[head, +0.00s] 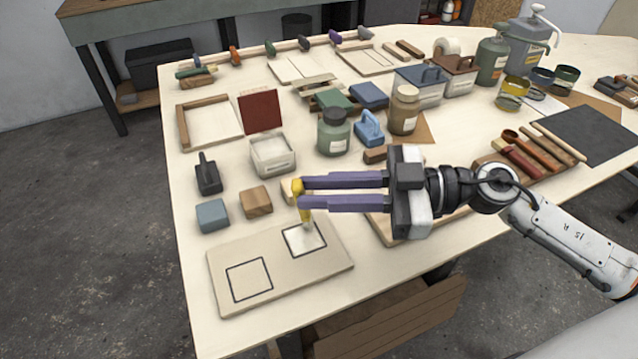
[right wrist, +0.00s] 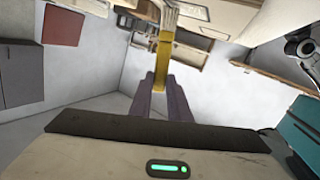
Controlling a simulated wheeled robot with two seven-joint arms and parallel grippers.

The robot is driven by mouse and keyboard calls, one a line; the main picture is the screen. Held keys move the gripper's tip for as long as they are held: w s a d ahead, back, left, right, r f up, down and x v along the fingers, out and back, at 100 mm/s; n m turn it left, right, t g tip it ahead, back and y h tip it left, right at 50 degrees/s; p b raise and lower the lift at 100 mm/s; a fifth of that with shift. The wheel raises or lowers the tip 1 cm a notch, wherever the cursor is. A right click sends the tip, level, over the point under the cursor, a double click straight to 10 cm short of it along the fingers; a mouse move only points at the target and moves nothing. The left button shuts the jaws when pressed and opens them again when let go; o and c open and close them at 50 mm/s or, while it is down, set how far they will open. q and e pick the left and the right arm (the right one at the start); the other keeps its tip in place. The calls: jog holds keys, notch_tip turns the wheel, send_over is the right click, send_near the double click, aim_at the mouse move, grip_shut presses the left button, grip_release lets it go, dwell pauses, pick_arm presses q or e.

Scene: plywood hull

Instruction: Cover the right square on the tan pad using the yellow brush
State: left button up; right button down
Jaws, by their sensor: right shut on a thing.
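The tan pad (head: 216,262) lies near the front left corner of the table. It has two dark-outlined squares. The left square (head: 249,280) is plain tan inside. The right square (head: 311,243) looks white over much of its inside; the exact coverage is too small to tell. My right gripper (head: 301,193) is shut on the yellow brush (head: 305,211), just above the pad's back edge. The brush points down and its tip is at the right square; whether it touches is unclear. The brush also shows between the fingers in the right wrist view (right wrist: 165,60). My left gripper is not in view.
Behind the pad stand a blue-grey block (head: 212,216), a wooden block (head: 256,201) and a white container (head: 272,156). A dark-handled tool (head: 207,174) is at left. A green jar (head: 333,133) stands farther back. A wooden board (head: 388,232) lies under my right gripper.

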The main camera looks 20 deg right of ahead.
jog(key=shift+s+f+p, duration=0.2)
jog(key=shift+s, duration=0.4)
jog(key=shift+s+f+p, duration=0.15)
jog(key=shift+s+f, duration=0.05)
jog(key=shift+s, duration=0.35)
jog(key=shift+s, duration=0.1)
jog(key=shift+w+r+p, duration=0.1)
jog(key=shift+w+p, duration=0.75)
jog(key=shift+w, duration=0.8)
jog(key=shift+w, duration=0.9)
